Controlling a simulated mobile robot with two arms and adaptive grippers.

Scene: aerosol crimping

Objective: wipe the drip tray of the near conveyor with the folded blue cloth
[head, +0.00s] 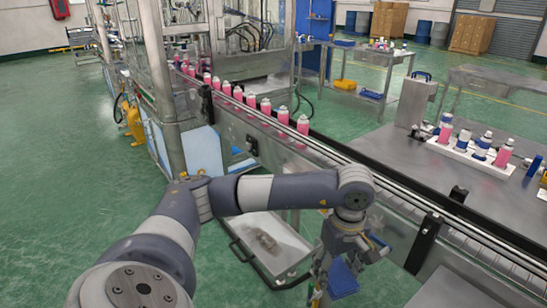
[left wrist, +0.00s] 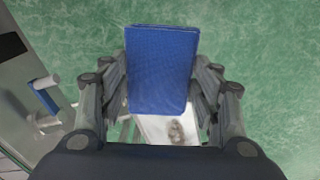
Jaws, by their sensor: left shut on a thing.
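The folded blue cloth (left wrist: 162,70) is held between the two fingers of my left gripper (left wrist: 160,88), which is shut on it. In the head view the cloth (head: 343,278) hangs below my left wrist, beside the near conveyor (head: 330,155). The drip tray (head: 283,232) is a pale tray with a dark rim and handle, low under the conveyor. A grey-brown stain (head: 266,240) lies on its bottom. In the left wrist view the tray (left wrist: 150,128) shows partly behind the cloth, with the stain (left wrist: 177,132). The cloth appears above the tray's right side, apart from it. My right gripper is not visible.
Several pink cans (head: 265,106) stand in a row on the conveyor. At right, a steel table (head: 400,155) carries a white rack (head: 468,155) with bottles and cans. Green floor (head: 60,180) is open to the left of the conveyor.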

